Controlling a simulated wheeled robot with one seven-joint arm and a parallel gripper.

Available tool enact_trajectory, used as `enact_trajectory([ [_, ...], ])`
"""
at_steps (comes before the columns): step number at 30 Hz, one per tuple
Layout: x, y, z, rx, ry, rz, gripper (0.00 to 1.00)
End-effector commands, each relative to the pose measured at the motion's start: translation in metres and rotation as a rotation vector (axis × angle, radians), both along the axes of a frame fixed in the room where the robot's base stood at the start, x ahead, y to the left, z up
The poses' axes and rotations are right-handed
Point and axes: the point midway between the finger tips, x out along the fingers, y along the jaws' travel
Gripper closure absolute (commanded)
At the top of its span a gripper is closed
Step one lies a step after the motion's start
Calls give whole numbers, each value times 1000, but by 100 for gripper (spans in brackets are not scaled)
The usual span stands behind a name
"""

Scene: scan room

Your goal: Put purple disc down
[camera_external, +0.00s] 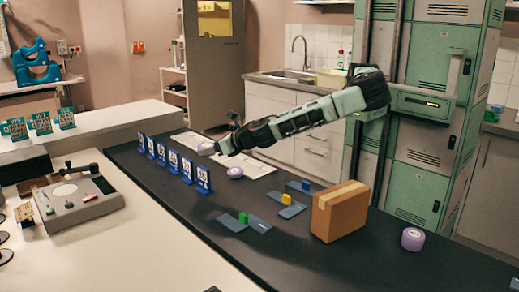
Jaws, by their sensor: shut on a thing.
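My gripper (218,149) is at the end of the arm, over the far part of the black table (325,257). It is shut on a pale purple disc (206,148), which appears held above the surface, near the row of blue stands. The fingers are too small to make out clearly. A second pale purple disc (235,172) rests on the table, below and right of my gripper. A thicker purple round piece (413,239) sits at the right, beside the cardboard box.
Several blue stands (187,170) line the table's left side. A white flat board (251,168) lies near the gripper. Blue plates (292,211) with green and yellow blocks lie mid-table. A cardboard box (340,212) stands right. The near front of the table is mostly clear.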

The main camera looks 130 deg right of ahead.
Motion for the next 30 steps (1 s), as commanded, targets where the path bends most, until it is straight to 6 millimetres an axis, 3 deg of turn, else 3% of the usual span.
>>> enact_trajectory([
  [1, -12, -28, 1, 2, -1, -70, 68],
  [6, -57, -102, 4, 1, 0, -288, 68],
  [12, -103, -159, 7, 1, 0, -477, 68],
  [20, -140, -195, 10, 1, 0, -613, 68],
  [30, -139, -195, -34, -1, 1, -612, 68],
])
